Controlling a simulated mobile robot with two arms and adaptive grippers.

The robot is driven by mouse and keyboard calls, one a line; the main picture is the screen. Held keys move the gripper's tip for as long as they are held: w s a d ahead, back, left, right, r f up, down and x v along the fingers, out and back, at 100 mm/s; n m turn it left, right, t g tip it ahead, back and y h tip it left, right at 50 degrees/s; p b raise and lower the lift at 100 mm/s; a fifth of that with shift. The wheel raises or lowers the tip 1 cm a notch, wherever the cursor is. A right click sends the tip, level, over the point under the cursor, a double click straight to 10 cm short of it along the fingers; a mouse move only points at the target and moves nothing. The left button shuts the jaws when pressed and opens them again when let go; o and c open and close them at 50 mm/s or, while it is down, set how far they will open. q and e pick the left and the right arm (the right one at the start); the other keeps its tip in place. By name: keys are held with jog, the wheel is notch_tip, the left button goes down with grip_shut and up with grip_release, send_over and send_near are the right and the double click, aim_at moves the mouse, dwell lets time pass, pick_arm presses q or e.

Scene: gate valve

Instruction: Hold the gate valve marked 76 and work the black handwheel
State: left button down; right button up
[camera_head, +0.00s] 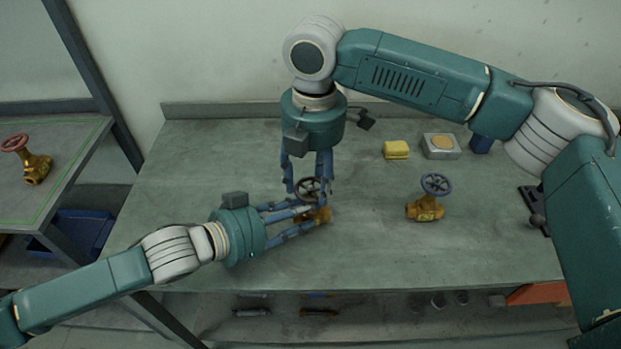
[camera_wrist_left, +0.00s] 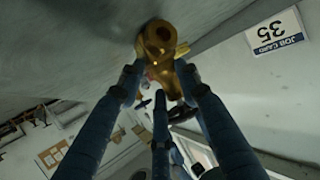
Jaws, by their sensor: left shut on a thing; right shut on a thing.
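A brass gate valve (camera_head: 319,216) with a black handwheel (camera_head: 309,187) is on the workbench, near its middle. My left gripper (camera_head: 312,216) is shut on the brass body from the left, and its fingers hide part of it. In the left wrist view the brass body (camera_wrist_left: 158,40) shows at the fingertips, and the wheel is mostly hidden behind the fingers. My right gripper (camera_head: 308,186) reaches down from above and is shut on the black handwheel. I cannot read a number on the valve.
Another brass valve with a blue-grey wheel (camera_head: 436,184) stands to the right. A yellow sponge-like block (camera_head: 396,149) and a grey box (camera_head: 440,146) are behind it. A red-wheeled valve (camera_head: 34,165) is on the left side table. A job card (camera_wrist_left: 277,32) reads 35.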

pick_arm(q)
jog(key=shift+s+f, duration=0.1)
jog(key=shift+f, duration=0.05)
pick_arm(e)
jog(key=shift+d+m, duration=0.1)
jog(key=shift+m, duration=1.2)
jog(key=shift+w, duration=0.1)
jog(key=o, duration=1.1)
jog(key=shift+o, duration=0.2)
jog(key=shift+r, duration=0.1)
